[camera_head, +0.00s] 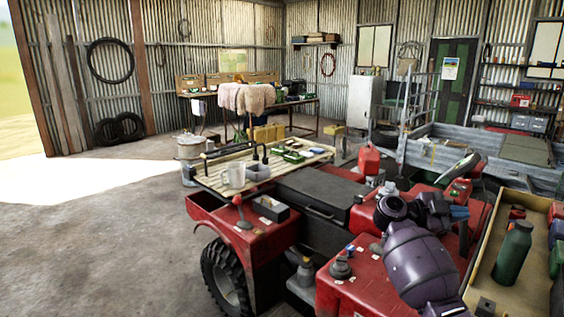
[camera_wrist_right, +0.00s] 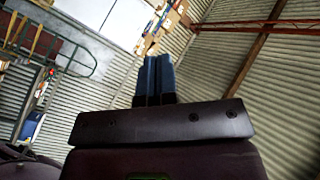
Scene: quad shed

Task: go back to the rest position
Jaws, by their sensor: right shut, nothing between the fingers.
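My right arm comes in from the lower right of the head view, purple with dark joints, over the rear of a red quad (camera_head: 365,275). My right gripper (camera_head: 460,213) shows as a small blue tip at the end of the folded wrist. In the right wrist view the two blue fingers of my right gripper (camera_wrist_right: 154,78) lie side by side, shut and empty. My left gripper is not in view.
A tan tray (camera_head: 482,285) with a green bottle (camera_head: 513,252) is close at right. A grey trailer (camera_head: 425,152) stands behind. The concrete floor at left is clear.

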